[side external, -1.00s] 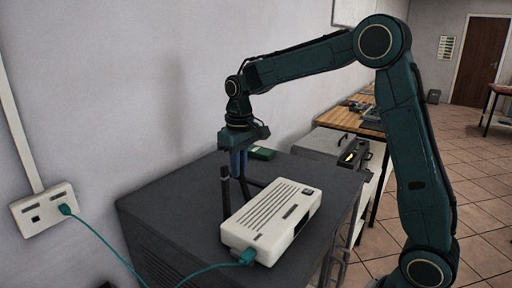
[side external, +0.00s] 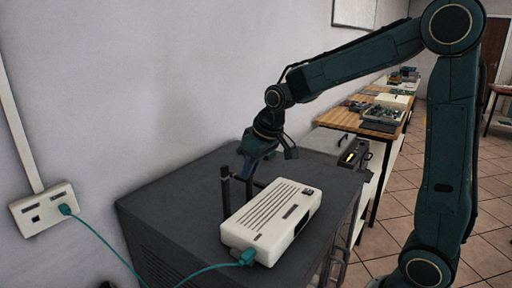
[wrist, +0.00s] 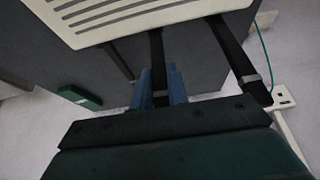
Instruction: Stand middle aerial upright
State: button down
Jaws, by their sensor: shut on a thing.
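The white router (side external: 272,222) lies on the dark cabinet, with black aerials at its back edge. The nearest aerial (side external: 226,195) stands upright. The middle aerial (side external: 248,190) rises behind the router, its upper part at my blue fingers. My gripper (side external: 249,168) is tilted and shut on this aerial. In the wrist view the middle aerial (wrist: 157,60) runs from the router (wrist: 120,18) down between my blue fingers (wrist: 161,85). Another aerial (wrist: 237,55) shows to the right, clear of the fingers. A thin dark bar, perhaps the third aerial (wrist: 120,60), slants to the left.
A teal cable (side external: 195,270) runs from the router's front to a wall socket (side external: 45,207). The cabinet top (side external: 180,195) is clear left of the router. A small green box (wrist: 80,97) lies near the cabinet's wall side. The wall is close behind.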

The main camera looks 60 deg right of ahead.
jog(key=c, duration=1.4)
grip_release()
jog(key=shift+o, duration=0.2)
jog(key=shift+r, duration=0.15)
jog(key=v, duration=1.3)
jog(key=shift+r, duration=0.25)
jog(key=shift+s, duration=0.2)
jog(key=s+a+f, duration=0.2)
jog(key=s+f, duration=0.2)
jog(key=s, duration=0.5)
jog(key=s+a+f+t, duration=0.1)
jog(key=s+f, duration=0.3)
jog(key=s, duration=0.4)
jog(key=shift+s+a, duration=0.35)
jog(key=shift+a, duration=0.4)
